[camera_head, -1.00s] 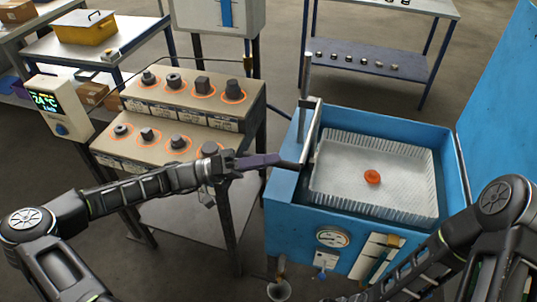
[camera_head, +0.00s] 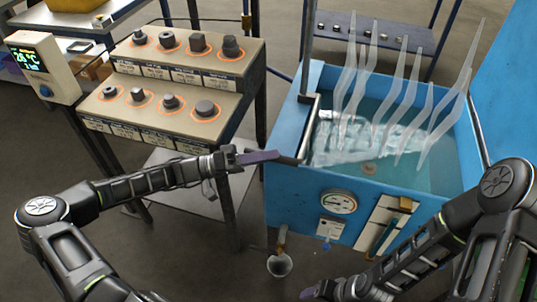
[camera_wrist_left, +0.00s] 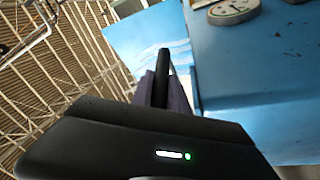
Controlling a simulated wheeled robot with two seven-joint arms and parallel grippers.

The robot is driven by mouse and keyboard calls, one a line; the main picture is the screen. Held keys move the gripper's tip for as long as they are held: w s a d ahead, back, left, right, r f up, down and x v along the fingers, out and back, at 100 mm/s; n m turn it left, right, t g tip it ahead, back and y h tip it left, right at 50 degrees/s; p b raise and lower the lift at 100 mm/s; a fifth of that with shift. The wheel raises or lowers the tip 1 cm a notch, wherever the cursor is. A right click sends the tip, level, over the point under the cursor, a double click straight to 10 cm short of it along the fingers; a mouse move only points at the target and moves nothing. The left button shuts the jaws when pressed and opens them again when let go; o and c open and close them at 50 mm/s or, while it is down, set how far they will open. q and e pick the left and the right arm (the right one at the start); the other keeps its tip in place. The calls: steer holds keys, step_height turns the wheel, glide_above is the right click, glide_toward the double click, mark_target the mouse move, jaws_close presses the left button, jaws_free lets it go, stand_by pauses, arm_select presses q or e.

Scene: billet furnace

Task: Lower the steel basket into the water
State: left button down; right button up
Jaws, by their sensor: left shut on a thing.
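The blue tank (camera_head: 286,130) stands at the right in the head view. Its water (camera_head: 445,178) covers the steel basket, whose outline is hidden under white foam and wisps of steam. A small brownish round piece (camera_head: 368,169) shows faintly under the water near the front. My left gripper (camera_head: 278,156) is shut on the dark handle bar (camera_head: 302,145) at the tank's left edge. In the left wrist view the black bar (camera_wrist_left: 161,80) sits between the purple fingers. My right gripper (camera_head: 322,289) is low in front of the tank, with its fingers unclear.
A stepped stand (camera_head: 190,75) with several dark metal pieces in orange rings is on the left. A display (camera_head: 40,65) stands beside it. A gauge (camera_head: 338,203) is on the tank front, with a small cup (camera_head: 279,265) below. The tank's raised blue lid (camera_head: 505,80) is at right.

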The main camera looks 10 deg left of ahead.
arm_select(q)
steer(key=shift+f, duration=0.45)
steer(key=c, duration=1.5)
jaws_free()
steer(key=shift+o, duration=1)
steer(key=shift+r, duration=0.15)
steer(key=shift+a, duration=0.15)
steer(key=b+v, duration=0.1)
steer(key=v, duration=0.6)
steer(key=shift+a, duration=0.25)
steer(key=shift+s, duration=0.1)
